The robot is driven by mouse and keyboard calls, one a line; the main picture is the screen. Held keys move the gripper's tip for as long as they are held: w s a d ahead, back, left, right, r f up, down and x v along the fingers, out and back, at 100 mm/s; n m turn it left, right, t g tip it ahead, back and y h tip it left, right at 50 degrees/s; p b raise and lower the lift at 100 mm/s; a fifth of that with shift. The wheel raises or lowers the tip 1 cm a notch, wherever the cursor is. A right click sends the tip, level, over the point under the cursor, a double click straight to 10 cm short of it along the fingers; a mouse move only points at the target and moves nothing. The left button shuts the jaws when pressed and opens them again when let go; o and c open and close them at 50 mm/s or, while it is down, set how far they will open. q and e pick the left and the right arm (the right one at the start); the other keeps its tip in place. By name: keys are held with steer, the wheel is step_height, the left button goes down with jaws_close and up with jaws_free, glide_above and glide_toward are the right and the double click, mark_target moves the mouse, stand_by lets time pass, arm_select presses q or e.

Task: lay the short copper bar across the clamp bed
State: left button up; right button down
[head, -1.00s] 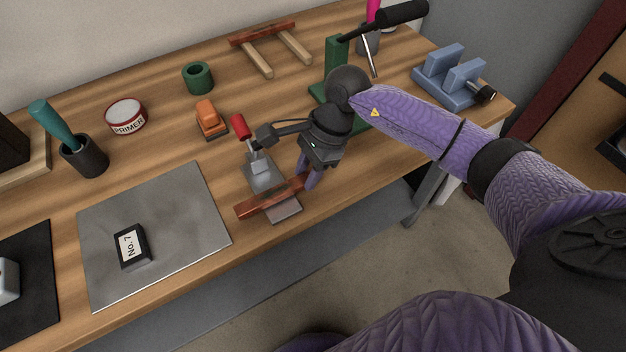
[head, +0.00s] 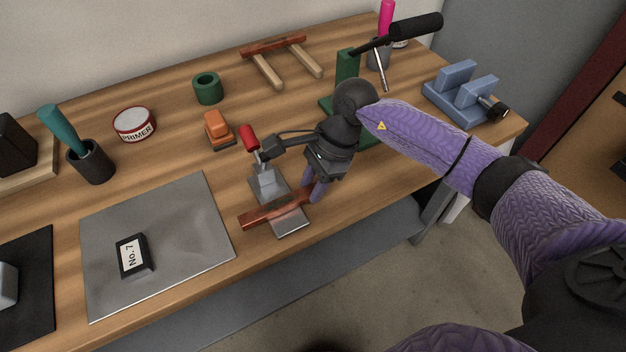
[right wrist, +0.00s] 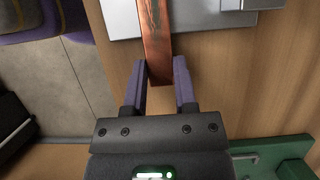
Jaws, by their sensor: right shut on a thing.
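The short copper bar (head: 272,210) lies crosswise over the clamp bed (head: 291,227), a flat grey plate in front of the red-handled toggle clamp (head: 264,180). I cannot tell whether the bar touches the bed or is just above it. My right gripper (head: 313,193) is shut on the bar's right end. In the right wrist view the bar (right wrist: 156,45) runs away from between the two purple fingers (right wrist: 160,85), over the grey metal of the bed (right wrist: 122,18). My left gripper is not in view.
A steel plate (head: 190,225) with a No.7 block (head: 133,256) lies to the left. An orange block (head: 217,128), green ring (head: 208,88) and primer tin (head: 134,124) stand behind. A green stand (head: 347,68) and blue vise (head: 463,92) are at right.

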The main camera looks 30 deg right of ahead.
steer(key=c, duration=0.9)
jaws_free()
steer(key=shift+f, duration=0.1)
steer(key=o, duration=0.6)
steer(key=p+v, duration=0.3)
steer(key=v, duration=0.7)
